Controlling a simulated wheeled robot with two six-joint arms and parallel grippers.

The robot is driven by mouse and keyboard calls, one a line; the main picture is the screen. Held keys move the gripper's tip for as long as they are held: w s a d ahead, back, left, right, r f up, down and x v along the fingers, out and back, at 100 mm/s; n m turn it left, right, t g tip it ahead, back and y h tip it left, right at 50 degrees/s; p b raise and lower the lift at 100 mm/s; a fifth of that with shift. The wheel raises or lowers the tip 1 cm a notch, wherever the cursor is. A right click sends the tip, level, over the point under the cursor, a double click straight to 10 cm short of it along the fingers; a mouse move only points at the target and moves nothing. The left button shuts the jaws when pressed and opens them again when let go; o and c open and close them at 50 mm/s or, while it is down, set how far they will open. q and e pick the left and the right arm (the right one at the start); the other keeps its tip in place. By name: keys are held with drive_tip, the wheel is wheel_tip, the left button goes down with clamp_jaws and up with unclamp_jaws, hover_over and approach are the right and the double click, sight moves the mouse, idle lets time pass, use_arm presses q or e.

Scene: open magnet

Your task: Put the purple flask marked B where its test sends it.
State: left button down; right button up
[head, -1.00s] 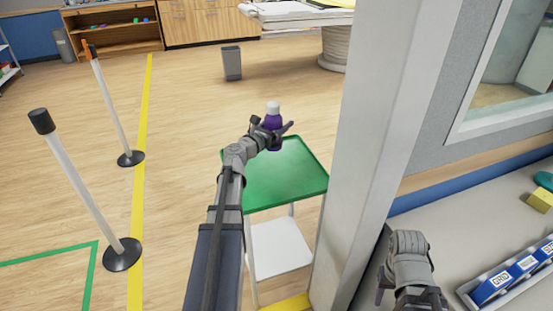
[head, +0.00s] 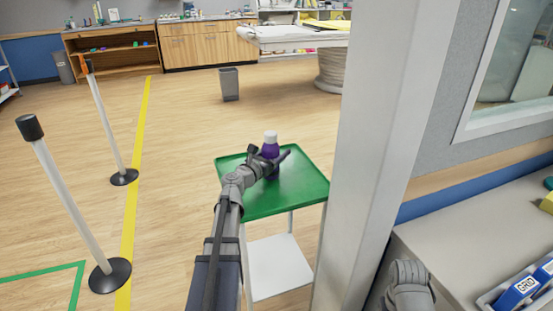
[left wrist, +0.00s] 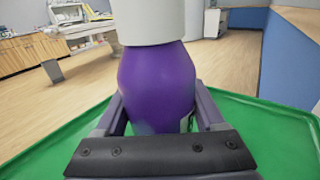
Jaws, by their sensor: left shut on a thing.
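The purple flask (head: 270,150) with a white cap is upright at the green top of a small stand (head: 300,193). My left gripper (head: 271,163) is shut around its body. The left wrist view shows the purple flask (left wrist: 157,85) close up between the two fingers, with the green top (left wrist: 270,125) around and beneath it. I cannot tell whether the flask's base touches the green top. No letter B shows on the visible side. My right gripper (head: 407,290) is at the lower right, cut off by the frame edge, and its fingers do not show clearly.
A pale pillar (head: 385,130) stands right of the stand. A grey counter (head: 450,245) with a blue rack marked GRID (head: 518,290) is at the right. Two posts on black bases (head: 110,275) and a yellow floor line (head: 138,150) are at the left. A grey bin (head: 229,84) stands behind.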

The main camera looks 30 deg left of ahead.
use_arm(q)
drive_tip(key=shift+f, duration=0.15)
unclamp_jaws()
idle(0.4)
drive_tip(key=s, duration=0.8)
drive_tip(key=s+a, duration=0.1)
drive_tip(key=s, duration=0.3)
